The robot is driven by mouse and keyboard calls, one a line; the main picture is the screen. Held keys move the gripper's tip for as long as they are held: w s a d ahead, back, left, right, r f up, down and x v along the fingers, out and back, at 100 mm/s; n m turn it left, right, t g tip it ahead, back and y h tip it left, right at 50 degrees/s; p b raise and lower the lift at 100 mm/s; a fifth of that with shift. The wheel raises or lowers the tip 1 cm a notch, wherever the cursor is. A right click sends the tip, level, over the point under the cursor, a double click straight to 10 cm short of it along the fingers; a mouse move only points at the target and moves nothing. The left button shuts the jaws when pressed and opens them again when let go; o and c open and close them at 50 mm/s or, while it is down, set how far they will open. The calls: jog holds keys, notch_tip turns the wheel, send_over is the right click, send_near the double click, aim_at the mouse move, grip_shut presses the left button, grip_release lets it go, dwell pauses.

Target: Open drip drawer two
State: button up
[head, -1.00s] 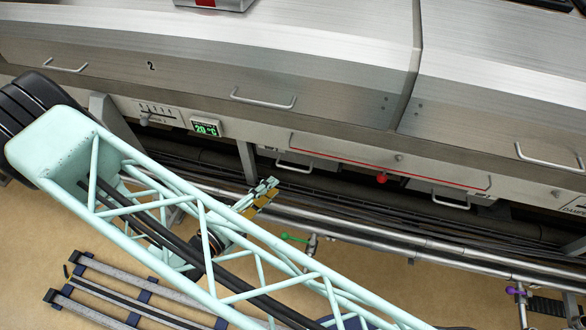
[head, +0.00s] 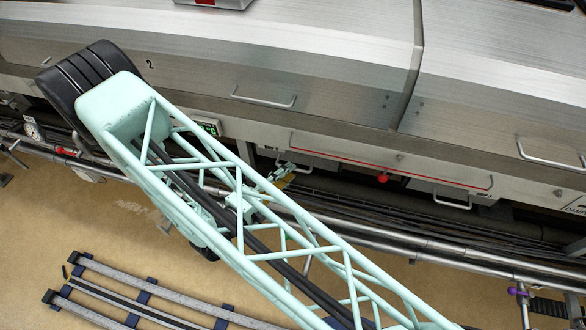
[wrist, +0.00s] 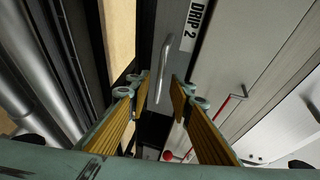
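In the wrist view, the drawer front labelled DRIP 2 (wrist: 208,62) is ahead of me, with its bar handle (wrist: 166,58) running lengthwise in the picture. My gripper (wrist: 160,93) is open, its two yellow-padded fingers on either side of the handle's near end in the picture. I cannot tell whether the handle lies between the pads or just beyond them. No finger visibly touches it. In the head view, my gripper (head: 284,173) is beside the left low handle (head: 299,167) under the hood, partly hidden by my arm. The drawer looks closed.
A second low handle (head: 452,203) sits farther right. Steel pipes (head: 400,243) run along the front below the drawers. Slatted rails (head: 140,290) lie on the floor.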

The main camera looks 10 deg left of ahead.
jog(key=shift+x, duration=1.7)
jog(key=shift+c, duration=0.3)
grip_shut()
